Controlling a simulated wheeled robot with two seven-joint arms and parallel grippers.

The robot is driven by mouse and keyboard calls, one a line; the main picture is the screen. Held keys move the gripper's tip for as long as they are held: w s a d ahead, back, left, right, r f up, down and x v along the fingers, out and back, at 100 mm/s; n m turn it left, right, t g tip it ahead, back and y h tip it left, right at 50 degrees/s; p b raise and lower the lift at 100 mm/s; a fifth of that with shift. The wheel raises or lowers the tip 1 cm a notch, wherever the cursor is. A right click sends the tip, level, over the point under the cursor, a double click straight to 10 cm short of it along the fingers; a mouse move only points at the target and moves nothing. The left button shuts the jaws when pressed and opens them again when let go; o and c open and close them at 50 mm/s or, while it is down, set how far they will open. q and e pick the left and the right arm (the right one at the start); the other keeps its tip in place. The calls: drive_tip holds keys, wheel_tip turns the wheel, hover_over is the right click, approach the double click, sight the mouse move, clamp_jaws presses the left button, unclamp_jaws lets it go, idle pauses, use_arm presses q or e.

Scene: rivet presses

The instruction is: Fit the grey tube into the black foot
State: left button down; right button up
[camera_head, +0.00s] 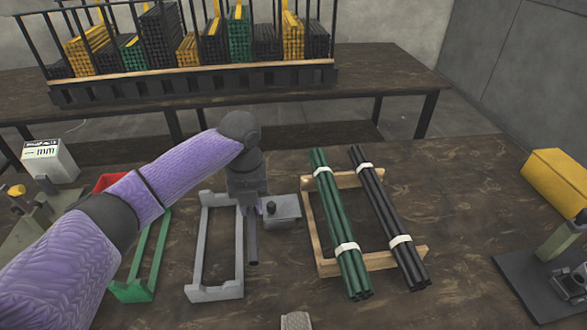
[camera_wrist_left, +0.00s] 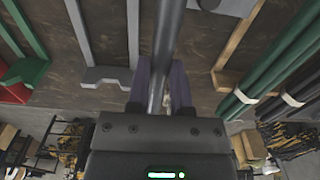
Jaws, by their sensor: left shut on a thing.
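My left gripper (camera_head: 249,205) is shut on the grey tube (camera_head: 252,250), which hangs down below it beside the grey rack. In the left wrist view the tube (camera_wrist_left: 165,50) runs between the two fingers of the gripper (camera_wrist_left: 163,90) and out past the top edge. A small black round piece (camera_head: 271,207), which may be the black foot, stands on a grey block (camera_head: 285,215) just right of the gripper. The tube and this piece are apart.
The grey rack (camera_head: 193,292) stands left of the tube, with a green rack (camera_head: 133,291) beyond it. A wooden frame (camera_head: 325,267) on the right bears green and black tube bundles. A press with a yellow top (camera_head: 556,182) stands far right.

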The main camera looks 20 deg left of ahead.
use_arm(q)
drive_tip(key=shift+d+r+n, duration=0.4)
drive_tip(key=shift+d+n, duration=0.05)
drive_tip(key=shift+n, duration=0.45)
drive_tip(key=s+d+r+n, duration=0.3)
drive_tip(key=s+d+n, duration=0.1)
drive_tip(key=n, duration=1)
drive_tip(key=s+d+r+n, duration=0.3)
drive_tip(key=d+n, duration=0.3)
drive_tip(key=n, duration=0.8)
drive_tip(key=shift+s+d+r, duration=0.15)
drive_tip(key=shift+s, duration=0.75)
